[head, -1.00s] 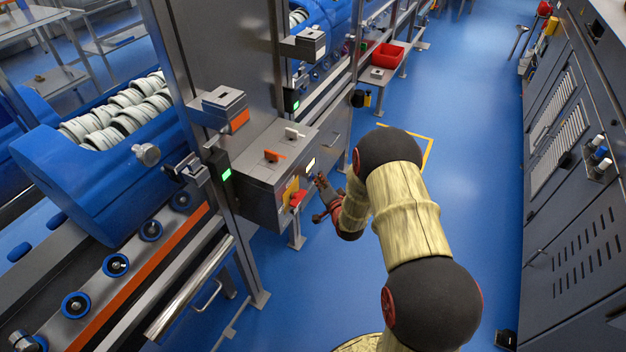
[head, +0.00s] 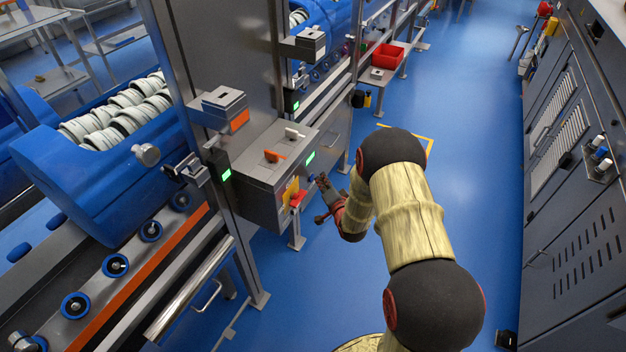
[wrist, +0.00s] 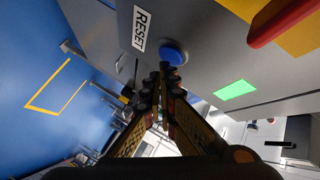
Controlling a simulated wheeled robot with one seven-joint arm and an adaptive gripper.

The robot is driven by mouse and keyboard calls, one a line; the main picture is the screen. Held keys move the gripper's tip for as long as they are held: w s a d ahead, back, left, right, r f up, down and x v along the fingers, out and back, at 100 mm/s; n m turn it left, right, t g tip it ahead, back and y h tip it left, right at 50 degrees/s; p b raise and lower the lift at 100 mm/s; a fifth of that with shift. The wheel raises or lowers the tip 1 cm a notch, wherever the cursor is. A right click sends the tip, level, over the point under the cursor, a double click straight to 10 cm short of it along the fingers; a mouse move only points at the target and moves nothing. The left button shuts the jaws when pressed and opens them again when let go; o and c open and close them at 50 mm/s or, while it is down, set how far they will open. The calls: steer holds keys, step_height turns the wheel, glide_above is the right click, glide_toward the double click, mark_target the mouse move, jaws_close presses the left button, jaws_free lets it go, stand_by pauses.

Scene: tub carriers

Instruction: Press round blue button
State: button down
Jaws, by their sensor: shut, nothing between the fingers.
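The round blue button (wrist: 174,50) sits on the grey face of a control box, beside a white RESET label (wrist: 141,28) in the wrist view. In the head view the button (head: 310,181) is a tiny blue spot on the box's front. My gripper (wrist: 165,70) is shut and empty, its fingertips just short of the button's lower edge in the wrist view. In the head view my gripper (head: 322,181) is just right of the box face, with a small gap. A lit green indicator (wrist: 235,89) is on the same face.
A red handle on a yellow plate (head: 294,195) sticks out of the control box (head: 262,178) left of my gripper. An orange switch (head: 273,156) and a pale one (head: 294,133) are on top. Open blue floor lies to the right.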

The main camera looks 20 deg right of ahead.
steer(key=shift+s, duration=0.1)
steer(key=s+d, duration=0.1)
steer(key=s, duration=0.1)
steer(key=s+d, duration=0.2)
steer(key=shift+s+d, duration=0.3)
stand_by(0.4)
stand_by(0.6)
